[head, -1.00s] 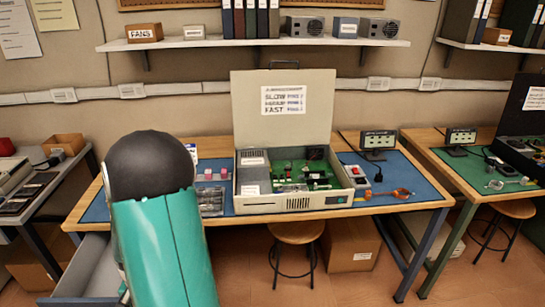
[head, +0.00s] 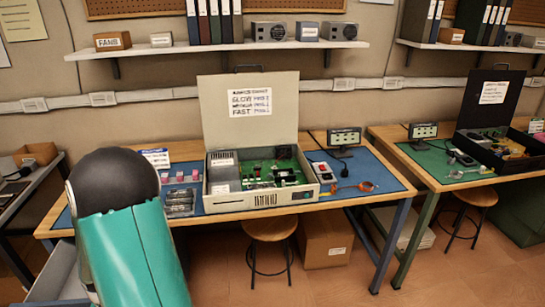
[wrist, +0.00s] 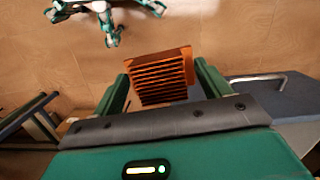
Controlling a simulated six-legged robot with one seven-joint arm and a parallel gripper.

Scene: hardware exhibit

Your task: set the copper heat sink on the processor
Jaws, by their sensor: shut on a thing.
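In the wrist view, the finned copper heat sink (wrist: 163,85) sits between the two green fingers of my gripper (wrist: 160,75), which is shut on it. The fins show as dark slots facing the camera. In the head view, an open beige computer case (head: 262,200) stands on the blue-matted bench, lid up with a sign on it. A green board (head: 284,174) lies inside it; the processor is too small to make out. My teal arm fills the lower left of the head view, and my gripper and the heat sink are not visible there.
Pink blocks (head: 180,177) and a clear compartment box (head: 180,201) lie left of the case. A second bench with a black case (head: 490,140) stands at right; a stool (head: 269,228) stands in front.

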